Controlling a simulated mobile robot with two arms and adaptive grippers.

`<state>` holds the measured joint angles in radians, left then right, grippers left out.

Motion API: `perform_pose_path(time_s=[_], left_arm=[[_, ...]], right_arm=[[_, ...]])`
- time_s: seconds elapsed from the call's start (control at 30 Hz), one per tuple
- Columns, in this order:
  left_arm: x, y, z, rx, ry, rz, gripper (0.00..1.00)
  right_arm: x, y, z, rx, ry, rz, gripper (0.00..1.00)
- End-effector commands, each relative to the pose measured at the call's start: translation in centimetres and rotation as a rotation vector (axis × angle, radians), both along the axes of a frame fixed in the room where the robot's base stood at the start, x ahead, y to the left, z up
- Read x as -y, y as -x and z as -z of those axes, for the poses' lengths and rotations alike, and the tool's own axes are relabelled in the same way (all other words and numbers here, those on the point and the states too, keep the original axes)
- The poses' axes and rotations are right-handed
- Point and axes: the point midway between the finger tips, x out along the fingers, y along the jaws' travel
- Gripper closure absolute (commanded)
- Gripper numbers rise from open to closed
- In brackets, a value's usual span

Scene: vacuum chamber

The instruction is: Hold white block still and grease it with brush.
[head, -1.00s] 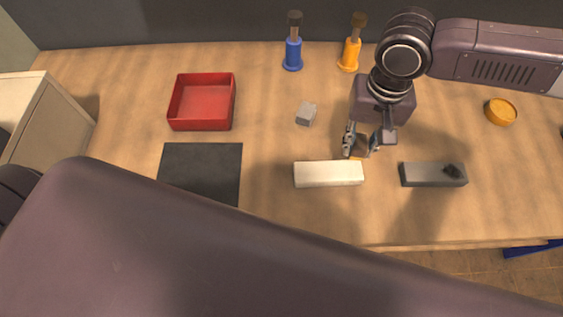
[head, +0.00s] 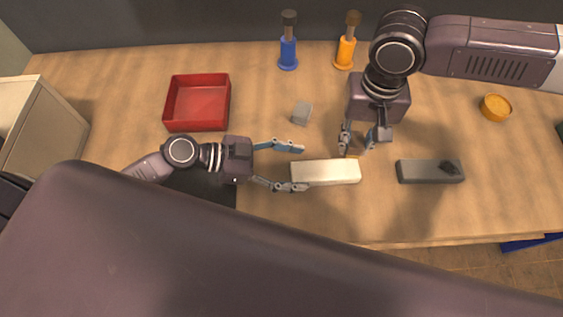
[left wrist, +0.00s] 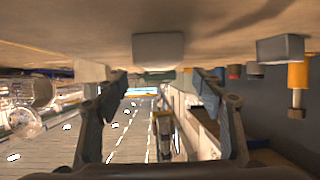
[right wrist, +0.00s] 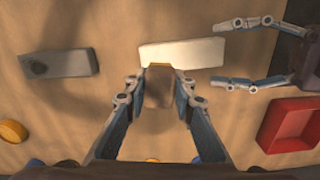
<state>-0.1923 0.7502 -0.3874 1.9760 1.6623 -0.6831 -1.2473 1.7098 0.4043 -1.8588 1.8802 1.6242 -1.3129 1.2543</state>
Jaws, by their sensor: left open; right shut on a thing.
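The white block (head: 330,172) lies flat on the table. My left gripper (head: 301,168) is open at its left end, one finger on the far side and one on the near side; I cannot tell whether they touch it. The block's end also shows in the left wrist view (left wrist: 158,48). My right gripper (head: 357,148) points down at the block's far edge, shut on a brown piece with an orange edge, seemingly the brush (right wrist: 158,88). The brush's orange edge appears beside the block's long side in the right wrist view; contact is unclear.
A grey block with a dark patch (head: 428,172) lies to the right. A small grey block (head: 302,113), a red tray (head: 197,128), blue (head: 288,54) and orange (head: 345,54) holders and an orange round dish (head: 495,107) stand around. A dark mat (head: 215,193) lies under my left arm.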

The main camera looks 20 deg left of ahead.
Motion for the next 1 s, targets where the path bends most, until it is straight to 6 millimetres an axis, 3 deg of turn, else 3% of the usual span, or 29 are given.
perform_pose_path(time_s=[0.2,0.4,0.83,1.0], left_arm=[[3.8,-1.5,1.5,0.001,0.004,0.001,0.38],[5.9,-2.2,2.5,-0.001,0.002,0.001,0.38],[6.6,-2.5,2.9,-0.001,0.0,0.002,0.38],[6.6,-2.5,2.9,-0.001,0.0,0.002,0.56]], right_arm=[[0.0,0.0,0.0,0.0,0.0,0.0,0.96],[0.0,0.0,0.0,0.0,0.0,0.0,0.96],[0.0,0.0,0.0,0.0,0.0,0.0,0.96],[0.0,0.0,0.0,0.0,0.0,0.0,0.96]])
